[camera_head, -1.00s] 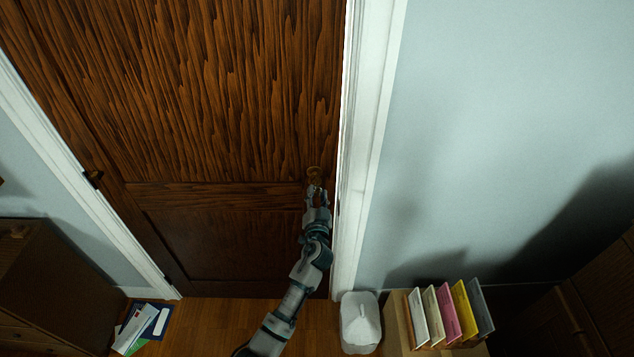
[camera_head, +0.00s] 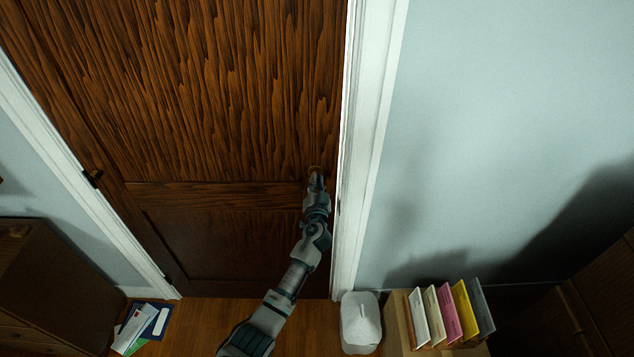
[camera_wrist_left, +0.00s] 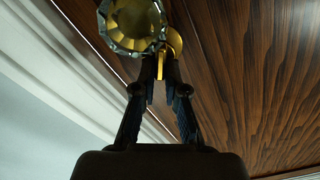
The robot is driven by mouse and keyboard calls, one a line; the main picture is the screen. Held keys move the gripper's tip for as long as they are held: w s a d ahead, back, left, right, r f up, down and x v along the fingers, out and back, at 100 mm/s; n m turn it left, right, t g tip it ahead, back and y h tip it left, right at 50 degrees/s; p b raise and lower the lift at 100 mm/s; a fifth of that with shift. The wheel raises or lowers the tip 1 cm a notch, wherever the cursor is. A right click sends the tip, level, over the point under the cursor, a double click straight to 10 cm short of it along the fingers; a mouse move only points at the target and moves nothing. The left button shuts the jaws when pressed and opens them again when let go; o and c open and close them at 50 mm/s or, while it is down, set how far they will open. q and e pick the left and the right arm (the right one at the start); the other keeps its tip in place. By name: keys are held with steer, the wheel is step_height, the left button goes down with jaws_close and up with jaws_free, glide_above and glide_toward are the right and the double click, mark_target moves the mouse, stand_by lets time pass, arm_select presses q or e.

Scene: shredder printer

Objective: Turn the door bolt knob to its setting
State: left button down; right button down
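The wooden door (camera_head: 190,90) fills the left half of the head view. My left gripper (camera_head: 316,178) is at the door's right edge, mostly covering the small brass hardware (camera_head: 314,168) there. In the left wrist view, the bolt knob (camera_wrist_left: 161,66) is a thin gold piece below a round gold part. My left gripper's fingertips (camera_wrist_left: 160,72) close in on both sides of it and appear to pinch it. A larger faceted, glassy door knob (camera_wrist_left: 132,22) with a gold centre sits just beside it, at the top. My right gripper is not in view.
The white door frame (camera_head: 362,150) runs close to the right of my gripper. On the floor stand a white bin (camera_head: 360,322) and a holder with several coloured folders (camera_head: 452,312). Papers (camera_head: 140,328) lie at lower left beside a dark cabinet (camera_head: 50,280).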

arm_select(q)
steer(key=shift+d+f+m+b, duration=0.15)
steer(key=shift+m+b, duration=0.25)
steer(key=shift+m, duration=0.5)
steer(key=m, duration=0.2)
steer(key=shift+m, duration=0.3)
steer(key=shift+f, duration=0.1)
steer(key=c, duration=1.2)
jaws_free()
steer(key=shift+d, duration=0.1)
steer(key=shift+s, duration=0.1)
steer(key=s, duration=1.1)
steer(key=shift+s+d, duration=0.1)
steer(key=shift+s, duration=0.3)
